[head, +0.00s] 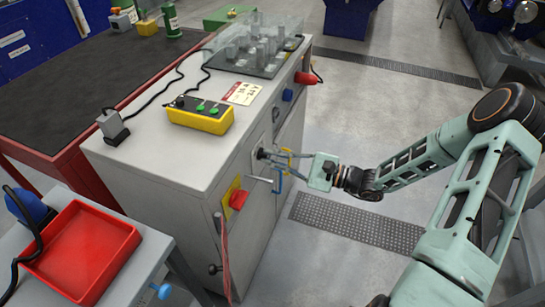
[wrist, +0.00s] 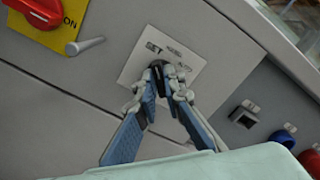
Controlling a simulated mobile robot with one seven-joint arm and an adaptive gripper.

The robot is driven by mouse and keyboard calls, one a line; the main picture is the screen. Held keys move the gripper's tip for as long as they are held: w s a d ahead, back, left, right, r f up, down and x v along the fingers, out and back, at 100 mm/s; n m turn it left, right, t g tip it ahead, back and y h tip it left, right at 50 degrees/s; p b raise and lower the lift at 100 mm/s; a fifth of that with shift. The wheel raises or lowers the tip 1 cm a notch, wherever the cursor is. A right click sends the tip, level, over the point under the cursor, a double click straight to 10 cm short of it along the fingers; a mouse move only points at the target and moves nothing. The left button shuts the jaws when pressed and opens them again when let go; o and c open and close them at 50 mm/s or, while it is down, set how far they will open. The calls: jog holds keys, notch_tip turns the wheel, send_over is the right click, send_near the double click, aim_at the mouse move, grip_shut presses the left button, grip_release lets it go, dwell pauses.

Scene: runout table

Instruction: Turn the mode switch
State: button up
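The mode switch (wrist: 158,77) is a small dark knob on a white label plate (wrist: 181,60) with printed positions, on the front of the grey cabinet (head: 165,150). In the wrist view, my gripper (wrist: 161,82) has its two blue-padded fingers converging on the knob, one on each side. The fingertips look closed against it and hide much of the knob. In the head view, my gripper (head: 270,156) reaches the cabinet front from the right, and the black switch shows at its tips (head: 261,153). The knob's exact pointing is hard to read.
A red rotary switch on a yellow plate (head: 238,199) and a metal handle (wrist: 86,45) sit nearby. Black (wrist: 244,115), blue (wrist: 283,139) and red (wrist: 311,161) controls lie on the other side. A yellow button box (head: 201,115) is on top. Floor to the right is open.

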jog(key=o, duration=0.4)
jog(key=shift+o, duration=0.2)
jog(key=v, duration=1.2)
